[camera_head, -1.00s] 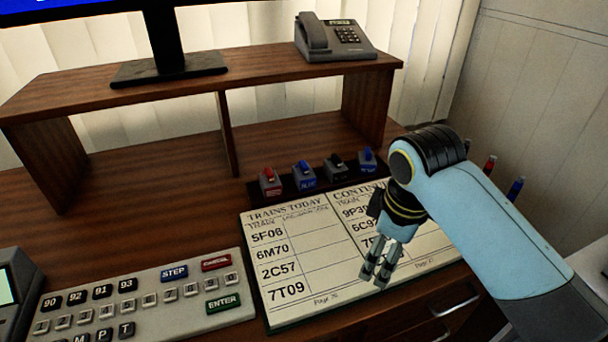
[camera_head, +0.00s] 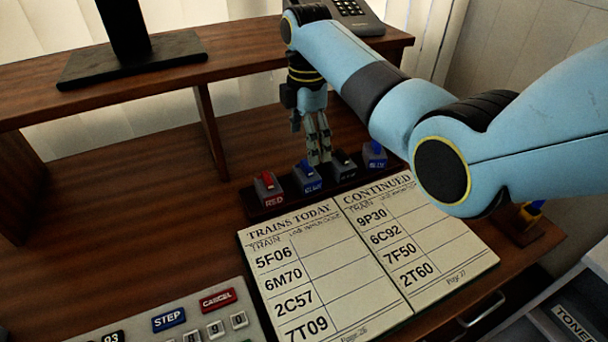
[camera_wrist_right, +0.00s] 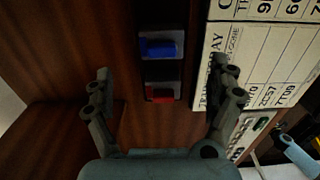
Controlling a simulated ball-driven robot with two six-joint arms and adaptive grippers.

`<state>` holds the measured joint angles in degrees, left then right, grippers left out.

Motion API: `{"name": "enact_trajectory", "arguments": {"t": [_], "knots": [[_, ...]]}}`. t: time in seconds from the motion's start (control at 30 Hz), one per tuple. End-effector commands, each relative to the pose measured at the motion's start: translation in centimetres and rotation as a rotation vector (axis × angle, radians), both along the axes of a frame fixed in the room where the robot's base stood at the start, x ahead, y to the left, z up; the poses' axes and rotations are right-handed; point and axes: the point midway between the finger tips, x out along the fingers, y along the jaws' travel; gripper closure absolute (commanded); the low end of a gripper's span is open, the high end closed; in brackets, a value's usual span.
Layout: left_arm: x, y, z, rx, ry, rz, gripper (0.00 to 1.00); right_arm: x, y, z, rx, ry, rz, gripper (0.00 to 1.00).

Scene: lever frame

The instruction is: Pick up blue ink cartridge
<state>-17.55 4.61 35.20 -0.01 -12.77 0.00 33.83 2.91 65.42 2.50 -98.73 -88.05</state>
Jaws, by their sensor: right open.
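Two blue ink cartridges sit in a dark rack (camera_head: 340,190) behind the open book: one second from the left (camera_head: 307,180), one at the right end (camera_head: 374,155). My right gripper (camera_head: 318,160) points down just behind or above the left one of these. Its fingers look empty, and I cannot tell if they touch anything. In the right wrist view a blue cartridge (camera_wrist_right: 160,48) lies ahead between the spread fingers (camera_wrist_right: 166,80), apart from both. My left gripper is not in view.
A red cartridge (camera_head: 267,187) and a dark one (camera_head: 344,163) share the rack. The open train book (camera_head: 340,255) lies in front, a keypad (camera_head: 185,320) at lower left. A wooden shelf (camera_head: 90,90) with a monitor stand (camera_head: 130,60) and phone (camera_head: 355,15) stands behind.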

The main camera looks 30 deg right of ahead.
Motion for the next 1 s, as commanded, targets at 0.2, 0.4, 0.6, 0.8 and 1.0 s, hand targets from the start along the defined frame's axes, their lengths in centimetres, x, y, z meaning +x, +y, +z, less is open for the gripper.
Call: {"name": "enact_trajectory", "arguments": {"t": [0.2, 0.4, 0.6, 0.8, 1.0], "knots": [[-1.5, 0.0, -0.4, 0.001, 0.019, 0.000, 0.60, -0.1, 0.0, -2.1, 0.000, 0.000, -0.001, 0.10], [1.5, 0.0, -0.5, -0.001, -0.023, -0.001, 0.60, -0.5, 0.2, -5.1, -0.001, 0.001, -0.001, 0.10], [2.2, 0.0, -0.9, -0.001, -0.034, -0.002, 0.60, -0.4, 0.1, -7.0, -0.001, -0.002, -0.001, 0.10], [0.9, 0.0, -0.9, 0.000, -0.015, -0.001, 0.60, -0.4, 0.2, -6.9, -0.001, -0.003, -0.002, 0.10], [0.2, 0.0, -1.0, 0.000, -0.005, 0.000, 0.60, -0.4, 0.1, -6.9, -0.001, -0.003, -0.002, 0.34]]}}
